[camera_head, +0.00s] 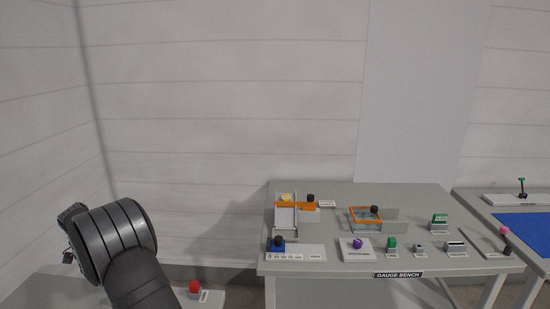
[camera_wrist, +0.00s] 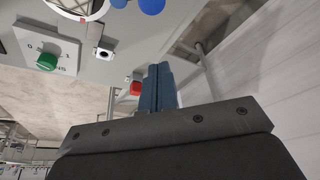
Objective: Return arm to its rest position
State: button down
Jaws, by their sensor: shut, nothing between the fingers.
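My arm rises at the lower left of the head view, in front of the pale wall. Its dark grey wrist is bent over to the left, and the fingertips cannot be made out there. In the wrist view my gripper (camera_wrist: 159,70) shows as two blue-grey fingers pressed together, with nothing between them. A red knob (camera_wrist: 136,88) appears just left of the fingers in that view. A green knob (camera_wrist: 47,62) on a white plate lies further left. Neither knob is seen to touch the gripper.
A red knob (camera_head: 194,286) stands on a low grey surface right of my arm. The gauge bench (camera_head: 335,262) stands further right with several small fixtures. A table with a blue mat (camera_head: 527,229) is at the far right. Open air lies above the benches.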

jog(key=shift+n, duration=0.8)
jog(key=x, duration=0.5)
jog(key=shift+w+f, duration=0.3)
jog(key=shift+f, duration=0.1)
jog(key=n, duration=0.1)
jog(key=w+a+f+n+t+y, duration=0.1)
jog(key=n, duration=0.1)
jog(key=shift+w+f, duration=0.1)
jog(key=shift+w, duration=0.05)
jog(key=shift+w+a+n+y, duration=0.1)
jog(key=shift+w+n+y, duration=0.25)
jog(key=shift+n, duration=0.45)
jog(key=shift+w+n+y, duration=0.25)
jog(key=shift+w+n, duration=0.2)
jog(key=shift+n, duration=0.35)
